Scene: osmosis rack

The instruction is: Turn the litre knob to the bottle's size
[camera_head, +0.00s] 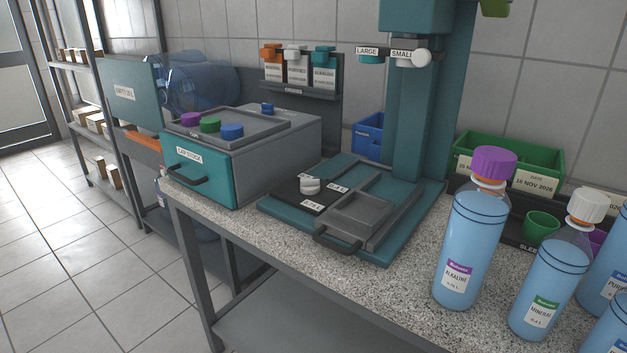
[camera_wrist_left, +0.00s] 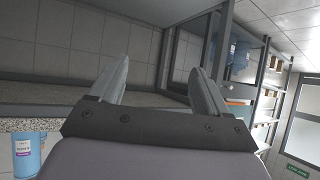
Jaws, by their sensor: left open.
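The litre knob (camera_head: 310,185) is a small pale knob on a dark panel (camera_head: 290,196) at the left of the teal machine base. Two small white labels lie beside it, too small to read surely. A blue bottle (camera_head: 468,240) with a purple cap and a label reading Alkaline stands upright on the counter. A second blue bottle (camera_head: 550,275), white-capped and labelled Mineral, stands to its right. My left gripper (camera_wrist_left: 158,70) is open and empty in the left wrist view, with no knob between its fingers. Neither gripper shows in the head view.
A teal drawer unit (camera_head: 215,180) with coloured caps on top stands left of the machine. The machine's column (camera_head: 415,115) rises behind the base. A green bin (camera_head: 535,160) and cup (camera_head: 541,224) stand at right.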

